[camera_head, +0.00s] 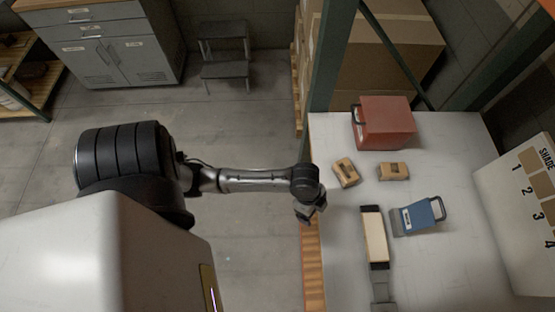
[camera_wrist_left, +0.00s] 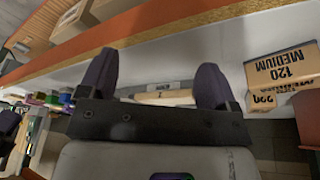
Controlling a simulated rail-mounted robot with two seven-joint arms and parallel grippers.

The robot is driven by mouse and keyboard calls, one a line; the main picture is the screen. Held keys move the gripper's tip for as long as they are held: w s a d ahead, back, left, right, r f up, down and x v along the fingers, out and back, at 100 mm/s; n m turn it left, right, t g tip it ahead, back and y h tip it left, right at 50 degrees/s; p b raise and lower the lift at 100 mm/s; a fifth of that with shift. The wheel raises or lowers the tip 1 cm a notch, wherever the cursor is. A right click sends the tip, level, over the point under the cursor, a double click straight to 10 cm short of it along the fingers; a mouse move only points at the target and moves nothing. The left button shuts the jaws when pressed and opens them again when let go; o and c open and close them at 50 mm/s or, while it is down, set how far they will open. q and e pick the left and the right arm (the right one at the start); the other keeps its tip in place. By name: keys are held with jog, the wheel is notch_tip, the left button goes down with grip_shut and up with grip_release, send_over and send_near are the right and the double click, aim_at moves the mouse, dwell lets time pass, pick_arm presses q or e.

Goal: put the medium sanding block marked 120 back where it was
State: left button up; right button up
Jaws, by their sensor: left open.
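My left gripper (camera_head: 309,213) is open and empty at the table's left edge, left of and nearer than both blocks. Its fingers (camera_wrist_left: 155,80) show apart in the wrist view. My right gripper is not in view.
A red case (camera_head: 384,124) stands at the table's back. A long pale-topped block (camera_head: 375,237) and a blue handled tool (camera_head: 418,216) lie nearer. A SHADE board (camera_head: 525,205) with numbered patches stands at right. A green post (camera_head: 331,55) rises at the back left corner.

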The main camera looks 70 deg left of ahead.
pick_arm(q)
jog(key=s+r+n+t+y, duration=0.1)
jog(key=s+r+n+y, duration=0.1)
jog(key=s+r+n, duration=0.3)
jog(key=s+n, duration=0.3)
jog(key=s, duration=0.3)
jog(key=shift+a+t+y, duration=0.25)
jog(key=shift+t+y, duration=0.05)
jog(key=shift+t, duration=0.1)
jog(key=shift+a, duration=0.1)
